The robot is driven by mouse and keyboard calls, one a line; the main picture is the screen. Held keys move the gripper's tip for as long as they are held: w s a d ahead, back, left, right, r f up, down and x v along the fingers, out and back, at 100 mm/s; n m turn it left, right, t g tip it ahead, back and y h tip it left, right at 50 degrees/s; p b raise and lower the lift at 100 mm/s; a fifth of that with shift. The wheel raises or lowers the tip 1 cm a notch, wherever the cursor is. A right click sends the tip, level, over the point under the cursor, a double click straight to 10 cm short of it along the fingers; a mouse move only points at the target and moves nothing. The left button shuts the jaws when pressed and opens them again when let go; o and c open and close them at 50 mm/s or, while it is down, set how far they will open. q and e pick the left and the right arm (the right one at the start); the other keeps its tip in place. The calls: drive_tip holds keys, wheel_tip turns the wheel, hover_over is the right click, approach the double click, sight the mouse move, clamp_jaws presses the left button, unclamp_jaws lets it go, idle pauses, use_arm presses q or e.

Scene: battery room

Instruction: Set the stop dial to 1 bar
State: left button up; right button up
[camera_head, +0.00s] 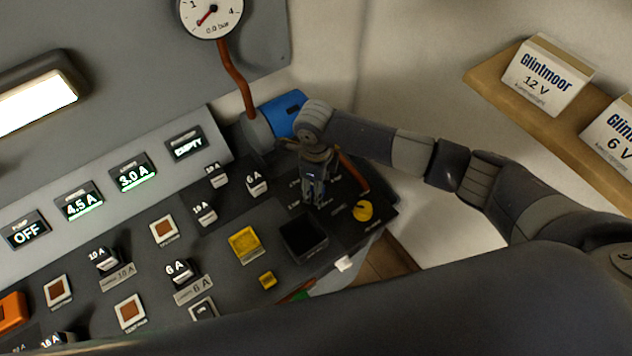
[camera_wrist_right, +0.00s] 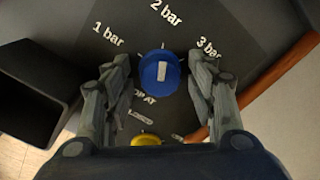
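The stop dial is a blue round knob (camera_wrist_right: 160,74) with a white mark in the right wrist view. The mark points up toward the "2 bar" label (camera_wrist_right: 167,12). The "1 bar" label (camera_wrist_right: 107,35) is up and left of the knob, and the "3 bar" label (camera_wrist_right: 208,48) is up and right. My right gripper (camera_wrist_right: 159,64) is open, with one finger on each side of the knob and gaps visible. In the head view my right gripper (camera_head: 318,192) points down over the panel and hides the knob. My left gripper is not in view.
A black open box (camera_head: 304,240) stands left of the dial. A yellow knob (camera_head: 363,210) and a copper pipe (camera_head: 352,172) are close by. A gauge (camera_head: 211,14) reads 0.0 bar. A shelf (camera_head: 487,78) holds labelled white boxes at right.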

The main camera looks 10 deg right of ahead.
drive_tip(key=c, duration=0.8)
drive_tip(key=shift+f+n+b, duration=0.15)
drive_tip(key=shift+n+b, duration=0.35)
drive_tip(key=shift+b, duration=0.45)
drive_tip(key=n+b, duration=0.9)
drive_tip(key=b, duration=0.4)
drive_tip(key=shift+w+f+b, duration=0.1)
drive_tip(key=shift+b, duration=0.3)
drive_tip(key=shift+r+n+b, duration=0.25)
drive_tip(key=shift+n+b, duration=0.75)
drive_tip(key=shift+b, duration=0.25)
drive_tip(key=o, duration=1.1)
drive_tip(key=shift+c, duration=0.2)
